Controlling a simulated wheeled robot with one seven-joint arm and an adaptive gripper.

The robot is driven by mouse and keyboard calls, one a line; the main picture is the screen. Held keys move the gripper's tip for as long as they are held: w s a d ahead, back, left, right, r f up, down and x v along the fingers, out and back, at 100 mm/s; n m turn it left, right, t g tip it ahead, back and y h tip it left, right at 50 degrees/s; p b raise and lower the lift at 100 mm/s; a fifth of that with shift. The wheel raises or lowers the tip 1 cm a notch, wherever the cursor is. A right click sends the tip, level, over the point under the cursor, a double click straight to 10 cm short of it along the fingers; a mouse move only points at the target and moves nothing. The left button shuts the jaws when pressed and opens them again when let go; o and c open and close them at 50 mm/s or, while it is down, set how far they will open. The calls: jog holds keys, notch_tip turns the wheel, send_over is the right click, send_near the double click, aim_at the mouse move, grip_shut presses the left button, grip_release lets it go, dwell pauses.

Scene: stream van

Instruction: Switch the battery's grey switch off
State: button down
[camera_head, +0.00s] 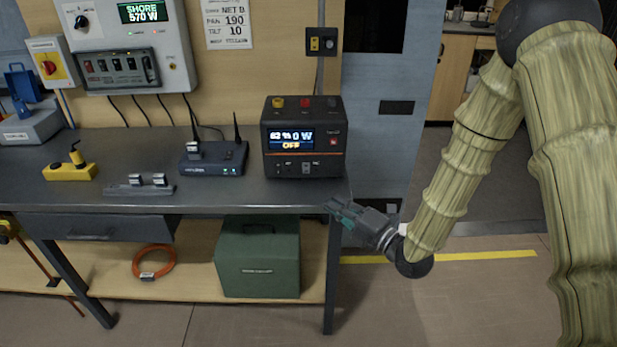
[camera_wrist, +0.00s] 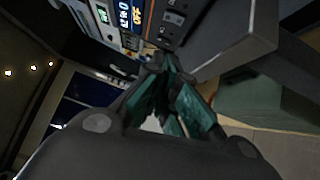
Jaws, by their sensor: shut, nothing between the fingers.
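The battery (camera_head: 304,170) is a black box with an orange stripe at the right end of the workbench. Its display (camera_head: 291,139) reads about 62 %, 0 W and OFF. Yellow (camera_head: 278,102), red (camera_head: 305,102) and dark grey (camera_head: 332,101) switches or buttons stand on its top; their positions are too small to tell. The battery front also shows rotated at the top of the wrist view (camera_wrist: 172,18). My gripper (camera_head: 333,207) is shut and empty, below and to the right of the battery, by the bench's front right corner. It is apart from the battery in the head view.
A router with antennas (camera_head: 214,158) stands left of the battery. A grey rail with two blocks (camera_head: 138,190) and a yellow tool (camera_head: 70,170) lie further left. A green box (camera_head: 257,272) sits on the lower shelf. The floor right of the bench is clear.

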aim_at(306, 168)
jog(key=p+x, duration=0.1)
jog(key=x, duration=0.8)
jog(key=shift+w+a, duration=0.3)
jog(key=w, duration=0.1)
jog(key=w+p, duration=0.1)
jog(key=w, duration=0.1)
jog(key=shift+r, duration=0.25)
jog(key=shift+w, duration=0.55)
jog(key=shift+w+a+r, duration=0.1)
jog(key=shift+a, duration=0.1)
